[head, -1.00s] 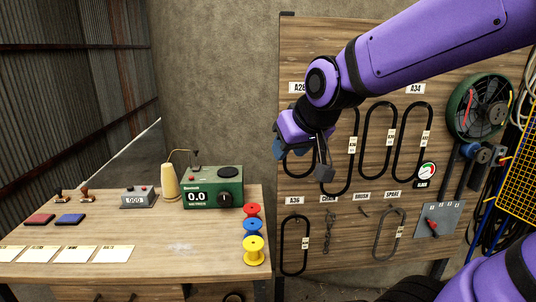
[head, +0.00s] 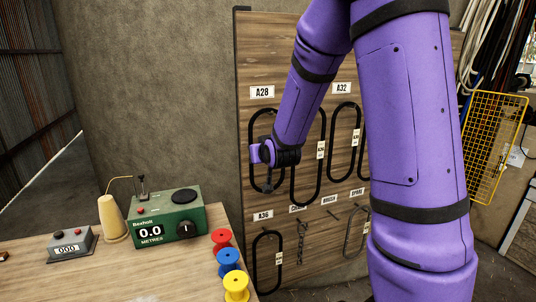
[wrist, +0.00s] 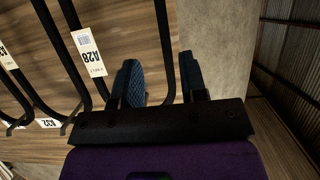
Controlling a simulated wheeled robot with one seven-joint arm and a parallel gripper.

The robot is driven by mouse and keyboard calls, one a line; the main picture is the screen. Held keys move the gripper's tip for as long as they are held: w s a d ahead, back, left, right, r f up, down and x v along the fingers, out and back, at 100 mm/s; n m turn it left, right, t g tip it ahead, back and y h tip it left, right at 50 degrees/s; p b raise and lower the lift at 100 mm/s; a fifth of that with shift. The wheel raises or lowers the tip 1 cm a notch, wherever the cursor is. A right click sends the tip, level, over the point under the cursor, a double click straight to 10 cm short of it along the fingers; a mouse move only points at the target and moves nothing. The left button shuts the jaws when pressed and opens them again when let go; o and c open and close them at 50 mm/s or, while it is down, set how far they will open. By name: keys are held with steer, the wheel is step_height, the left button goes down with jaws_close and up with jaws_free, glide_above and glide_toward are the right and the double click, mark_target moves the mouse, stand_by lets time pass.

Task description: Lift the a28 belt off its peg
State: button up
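The A28 belt (head: 250,128) is a thin black loop hanging on the wooden board below the A28 sign (head: 262,92). In the wrist view the belt (wrist: 163,45) shows as two dark strands, with a white A28 tag (wrist: 88,50) on the left one. My gripper (wrist: 158,70) has its two blue-padded fingers apart, and the right strand runs between them. Contact with the strand cannot be told. In the head view my gripper (head: 267,180) is small and partly hidden at the belt's lower half. The peg is not clear.
A neighbouring black belt (head: 320,165) hangs close on the right, with another under the A32 sign (head: 342,88). The A36 belt (head: 256,262) hangs below. The bench at left carries a green metre box (head: 168,215) and coloured spools (head: 228,262).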

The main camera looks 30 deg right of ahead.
steer(key=x, duration=1)
steer(key=shift+a, duration=0.25)
steer(key=shift+w+f, duration=0.1)
steer(key=shift+w, duration=0.05)
steer(key=shift+c, duration=0.4)
jaws_close()
